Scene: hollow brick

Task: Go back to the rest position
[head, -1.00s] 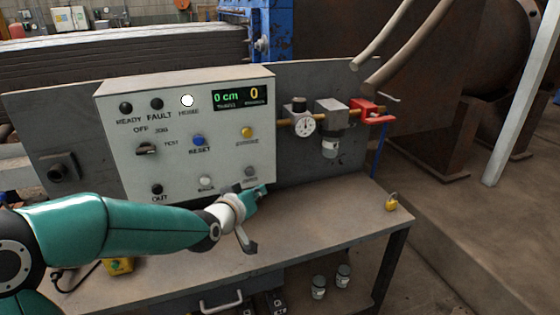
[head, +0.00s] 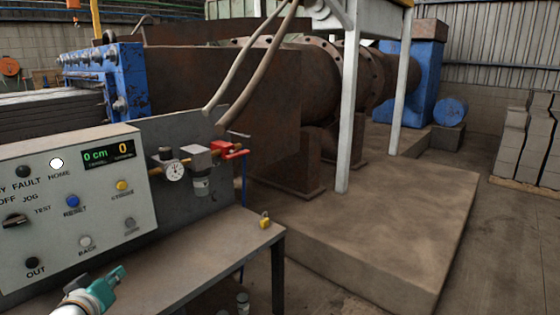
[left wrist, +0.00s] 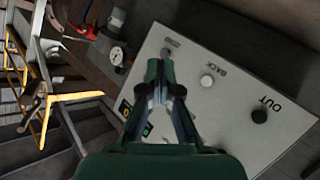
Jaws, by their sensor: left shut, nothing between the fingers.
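My left gripper (head: 106,285) is in the lower left of the head view, in front of the control panel (head: 142,195), near its lower right part. It is shut and empty. In the left wrist view the gripper (left wrist: 160,68) points over the panel (left wrist: 222,62), with its fingers close together. The BACK button (left wrist: 207,81) and the OUT button (left wrist: 259,116) lie to its right. I cannot tell the distance from fingertips to panel. My right gripper is in neither view.
The bench (head: 190,262) carries a yellow padlock (head: 265,220) near its right end. A gauge (head: 174,171) and a red valve (head: 229,150) are on the back plate. A concrete plinth (head: 380,220) lies beyond. Stacked bricks (head: 527,145) stand far right. The floor (head: 505,250) there is clear.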

